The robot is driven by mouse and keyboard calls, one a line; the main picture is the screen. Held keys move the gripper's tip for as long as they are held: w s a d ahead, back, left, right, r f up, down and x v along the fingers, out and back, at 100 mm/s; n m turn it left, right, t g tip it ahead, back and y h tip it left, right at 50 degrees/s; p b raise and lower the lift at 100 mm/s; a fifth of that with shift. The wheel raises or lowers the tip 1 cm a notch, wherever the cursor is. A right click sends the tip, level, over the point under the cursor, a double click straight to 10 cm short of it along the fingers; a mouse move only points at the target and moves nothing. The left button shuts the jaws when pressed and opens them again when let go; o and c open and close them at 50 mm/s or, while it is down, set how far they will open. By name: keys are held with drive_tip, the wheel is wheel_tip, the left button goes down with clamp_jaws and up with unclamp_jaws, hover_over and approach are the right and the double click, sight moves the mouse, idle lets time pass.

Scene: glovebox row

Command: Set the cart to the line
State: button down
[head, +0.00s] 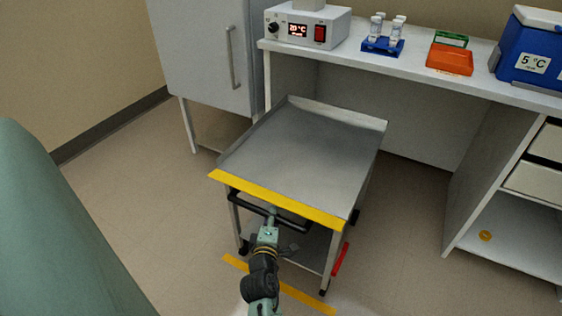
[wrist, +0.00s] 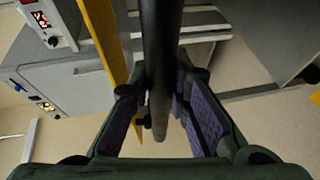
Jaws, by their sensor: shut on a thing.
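The cart (head: 300,150) is a grey metal cart with a raised rim, a yellow strip (head: 275,200) along its near top edge and a lower shelf. Its black push handle (head: 248,204) runs below the yellow strip. My gripper (head: 270,216) is at the handle, shut on it. In the wrist view the dark handle bar (wrist: 162,60) runs between the purple-padded fingers (wrist: 165,115). A yellow floor line (head: 300,297) lies under and in front of the cart's near end, partly hidden by my arm. The cart stands at a slight angle to the bench.
A bench (head: 420,75) runs behind the cart, with a heater box (head: 308,27), a blue vial rack (head: 382,46) and a blue cooler (head: 532,55). A grey cabinet (head: 200,50) stands at the back left, an open shelf unit (head: 510,230) at the right.

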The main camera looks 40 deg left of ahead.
drive_tip(key=shift+s+d, duration=0.25)
drive_tip(key=shift+s, duration=0.7)
drive_tip(key=c, duration=1.8)
unclamp_jaws()
